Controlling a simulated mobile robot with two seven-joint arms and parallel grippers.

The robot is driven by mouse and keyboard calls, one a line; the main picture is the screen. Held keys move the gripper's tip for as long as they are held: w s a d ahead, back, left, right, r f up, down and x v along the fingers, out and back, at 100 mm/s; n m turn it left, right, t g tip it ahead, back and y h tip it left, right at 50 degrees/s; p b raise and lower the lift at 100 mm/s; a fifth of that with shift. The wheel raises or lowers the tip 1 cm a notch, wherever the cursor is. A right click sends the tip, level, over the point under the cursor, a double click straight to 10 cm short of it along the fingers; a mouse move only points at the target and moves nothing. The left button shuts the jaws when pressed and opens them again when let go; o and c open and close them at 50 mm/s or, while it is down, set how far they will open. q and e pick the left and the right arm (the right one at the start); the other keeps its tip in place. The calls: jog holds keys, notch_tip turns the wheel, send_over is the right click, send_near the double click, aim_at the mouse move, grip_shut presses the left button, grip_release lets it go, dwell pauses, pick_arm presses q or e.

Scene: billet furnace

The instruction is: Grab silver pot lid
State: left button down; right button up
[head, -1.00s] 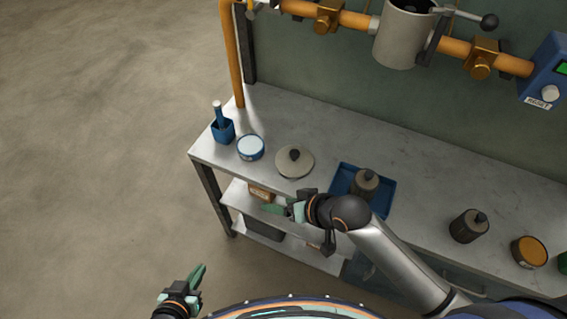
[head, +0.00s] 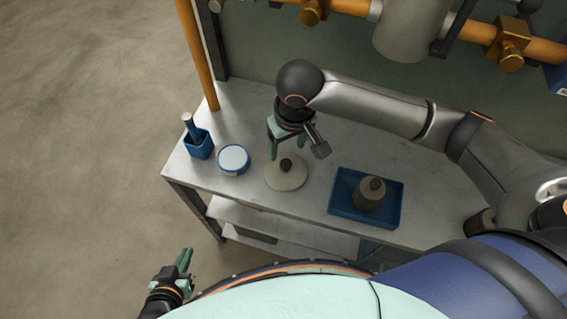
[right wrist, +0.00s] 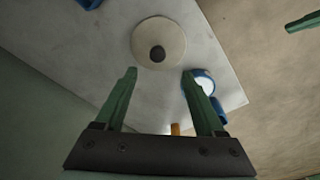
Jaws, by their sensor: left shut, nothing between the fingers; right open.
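The silver pot lid (head: 286,176) is a pale grey disc with a dark round knob, lying flat on the metal bench. My right gripper (head: 287,150) is open above it, at the lid's back edge, fingers pointing down. In the right wrist view the lid (right wrist: 158,45) lies beyond the open, empty fingers (right wrist: 160,90), apart from them. My left gripper (head: 184,260) is shut and empty, low at the left over the floor, away from the bench.
A blue-rimmed round tin (head: 233,159) and a blue holder (head: 199,145) with a blue-handled tool stand left of the lid. A blue tray (head: 345,205) with a dark-knobbed canister (head: 369,194) is on its right. Orange pipes (head: 345,7) run along the back.

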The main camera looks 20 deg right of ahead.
aim_at(286, 163)
jog(key=f, duration=0.5)
jog(key=shift+w, duration=0.3)
jog(key=shift+w+d+f+b, duration=0.1)
jog(key=shift+w+f+b, duration=0.1)
jog(key=shift+f, duration=0.65)
jog(key=shift+w+a+f+b, duration=0.1)
jog(key=shift+f+b, duration=0.05)
jog(key=shift+f, duration=0.7)
jog(key=shift+w+d+f+b, duration=0.1)
jog(key=shift+w+f+b, duration=0.1)
jog(key=shift+f, duration=0.65)
grip_shut()
